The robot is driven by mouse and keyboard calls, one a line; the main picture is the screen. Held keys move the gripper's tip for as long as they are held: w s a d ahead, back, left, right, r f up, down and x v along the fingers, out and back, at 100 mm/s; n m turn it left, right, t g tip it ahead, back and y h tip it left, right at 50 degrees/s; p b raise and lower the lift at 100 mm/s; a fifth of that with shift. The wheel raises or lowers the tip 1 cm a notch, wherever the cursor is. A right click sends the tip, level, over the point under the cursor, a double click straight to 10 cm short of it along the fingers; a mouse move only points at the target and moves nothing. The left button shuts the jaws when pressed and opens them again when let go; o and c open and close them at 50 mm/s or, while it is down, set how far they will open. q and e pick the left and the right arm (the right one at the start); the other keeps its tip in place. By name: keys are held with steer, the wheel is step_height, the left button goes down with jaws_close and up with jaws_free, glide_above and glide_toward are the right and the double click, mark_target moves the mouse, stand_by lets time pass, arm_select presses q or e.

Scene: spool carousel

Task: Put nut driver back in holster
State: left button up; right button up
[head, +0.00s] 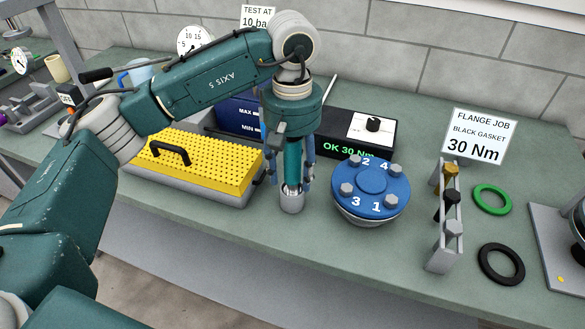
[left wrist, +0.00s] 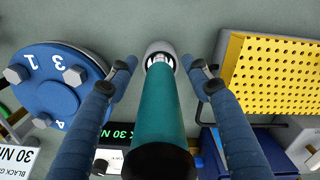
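The nut driver (head: 292,158) has a teal handle and stands upright, its lower end at the grey metal holster cup (head: 291,200). The left wrist view looks down along the teal handle (left wrist: 160,105) to the cup's rim (left wrist: 158,46); the handle hides part of the opening, so how deep the driver sits is unclear. My left gripper (head: 292,178) is around the driver, its blue fingers on either side. In the left wrist view, gaps show between the fingertips (left wrist: 159,65) and the handle, so it is open. My right gripper is not in view.
A blue flange (head: 373,183) with bolts stands close right of the cup. A yellow perforated box (head: 200,160) is close left. A dark controller reading OK 30 Nm (head: 345,135) is behind. A small rack (head: 441,250), a green ring (head: 492,186) and a black ring (head: 485,262) lie right.

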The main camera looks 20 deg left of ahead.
mark_target(292, 149)
arm_select(q)
step_height(292, 149, up, 12)
steer(key=shift+w+r, duration=0.1)
stand_by(0.5)
steer(key=shift+c, duration=0.4)
stand_by(1.6)
